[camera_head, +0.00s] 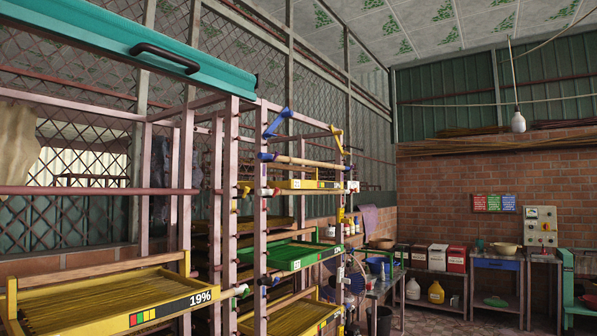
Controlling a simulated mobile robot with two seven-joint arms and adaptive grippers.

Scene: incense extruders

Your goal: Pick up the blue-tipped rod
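A light wooden rod (308,162) with a blue tip (266,157) at its left end lies roughly level across the pink rack (231,185), near the middle of the head view. It sits above a small yellow tray (305,184) and below a blue angled bracket (277,122). The rod's right end is small and hard to make out near a rack post. Neither of my grippers shows in this view.
A yellow tray (105,298) marked 19% fills the lower left. A green tray (292,255) sits mid-rack. A teal panel (120,42) with a black handle is at upper left. Tables with boxes (437,257) stand at the back right. Some floor (430,322) shows at lower right.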

